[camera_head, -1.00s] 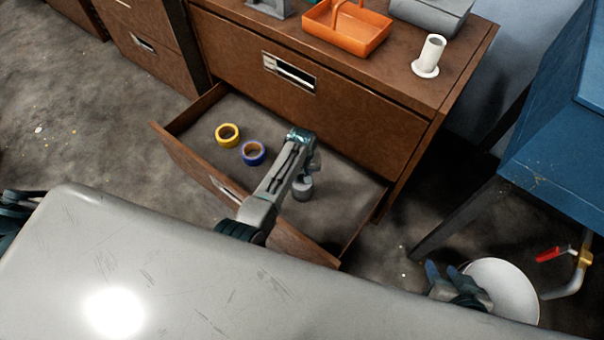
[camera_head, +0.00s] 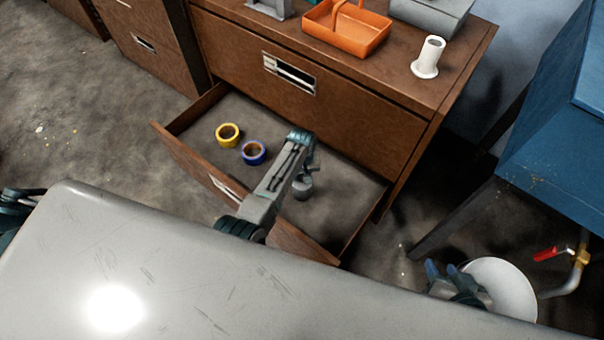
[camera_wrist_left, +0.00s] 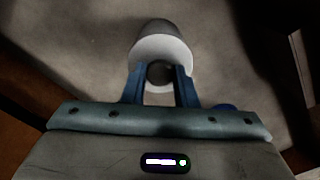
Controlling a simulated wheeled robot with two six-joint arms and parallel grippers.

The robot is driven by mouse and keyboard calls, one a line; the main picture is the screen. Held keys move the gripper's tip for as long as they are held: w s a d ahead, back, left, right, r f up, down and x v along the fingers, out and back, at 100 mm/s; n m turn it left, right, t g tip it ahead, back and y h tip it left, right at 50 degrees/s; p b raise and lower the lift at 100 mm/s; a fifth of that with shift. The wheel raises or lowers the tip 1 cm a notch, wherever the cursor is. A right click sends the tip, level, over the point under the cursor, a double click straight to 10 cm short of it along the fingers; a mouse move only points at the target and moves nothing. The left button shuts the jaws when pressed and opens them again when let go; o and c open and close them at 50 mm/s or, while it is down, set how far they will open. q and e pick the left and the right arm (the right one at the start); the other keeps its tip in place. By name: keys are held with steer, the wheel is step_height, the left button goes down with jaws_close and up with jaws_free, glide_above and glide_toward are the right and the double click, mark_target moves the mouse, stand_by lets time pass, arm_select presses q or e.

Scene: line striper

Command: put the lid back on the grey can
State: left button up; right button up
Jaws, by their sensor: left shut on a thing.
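The grey can (camera_head: 302,190) stands in the open drawer, partly hidden behind my left arm in the head view. My left gripper (camera_head: 303,177) is just above the can. In the left wrist view, its blue fingers (camera_wrist_left: 158,75) are shut on a small dark round part, which looks like the knob of the lid. A pale round surface (camera_wrist_left: 160,48) lies around and beyond the fingertips. I cannot tell where lid ends and can begins, or whether the lid is seated. My right gripper (camera_head: 442,269) is open and empty beside a white bucket.
A yellow tape roll (camera_head: 228,134) and a blue tape roll (camera_head: 253,153) lie in the drawer (camera_head: 345,190), left of the arm. An orange tray (camera_head: 345,32) and a white flanged tube (camera_head: 428,58) stand on the cabinet. The white bucket (camera_head: 510,290) is at the lower right.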

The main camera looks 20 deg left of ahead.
arm_select(q)
steer(key=o, duration=1.5)
steer(key=shift+r+p, duration=3.55)
steer(key=shift+p, duration=0.4)
jaws_close()
